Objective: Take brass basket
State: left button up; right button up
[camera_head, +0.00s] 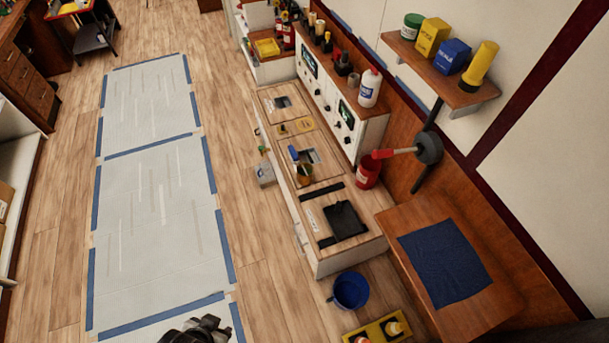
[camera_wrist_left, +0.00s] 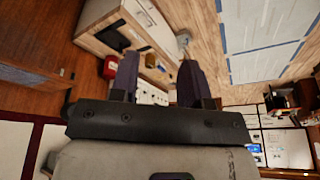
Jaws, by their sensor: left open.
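A small brass-coloured container (camera_head: 304,173), which looks like the brass basket, stands on the low counter beside a blue-topped item; it is too small to tell its details. My left gripper (camera_head: 205,328) shows only in part at the bottom edge of the head view, over the floor and well apart from the counter. In the left wrist view its two fingers (camera_wrist_left: 158,82) are spread with nothing held between them. My right gripper is not in view.
The low counter (camera_head: 325,262) also bears a black pad (camera_head: 344,220). A red container (camera_head: 368,170) stands behind it, a blue bucket (camera_head: 350,290) at its near end. A wooden table with a blue cloth (camera_head: 445,262) is at right. Taped floor sheets (camera_head: 155,230) at left are clear.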

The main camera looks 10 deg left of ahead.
pick_arm(q)
jog(key=o, duration=1.1)
jog(key=shift+w, duration=0.1)
